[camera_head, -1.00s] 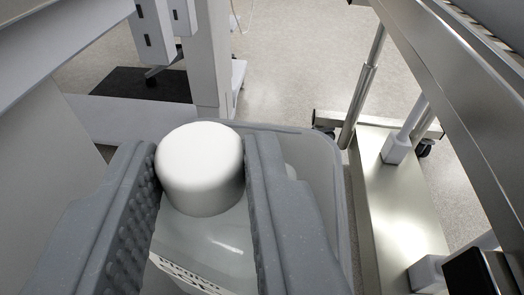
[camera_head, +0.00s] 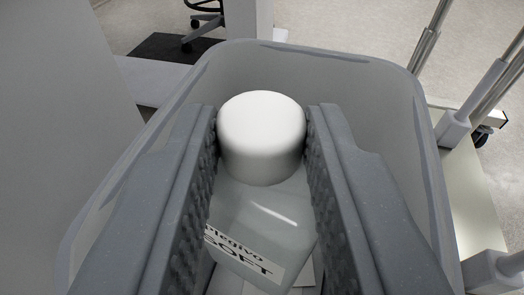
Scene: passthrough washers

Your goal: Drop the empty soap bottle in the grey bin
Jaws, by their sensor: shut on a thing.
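The soap bottle (camera_head: 262,215) has a white round cap (camera_head: 262,135) and a translucent body with a label reading "SOFT". My gripper (camera_head: 262,140) is shut on it, with one ridged grey finger on each side of the cap. The grey bin (camera_head: 390,95) surrounds the bottle and fingers in the picture. Its far rim and side walls show beyond them. The bottle is over or inside the bin's opening; how deep it hangs I cannot tell. The bin's floor is mostly hidden by the bottle and my fingers.
A pale wall or panel (camera_head: 60,130) stands close on the left of the bin. On the right is a wheeled metal frame with a flat base (camera_head: 475,215) and upright posts. A dark mat (camera_head: 165,50) and a chair base (camera_head: 205,22) lie beyond. Speckled floor is open behind the bin.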

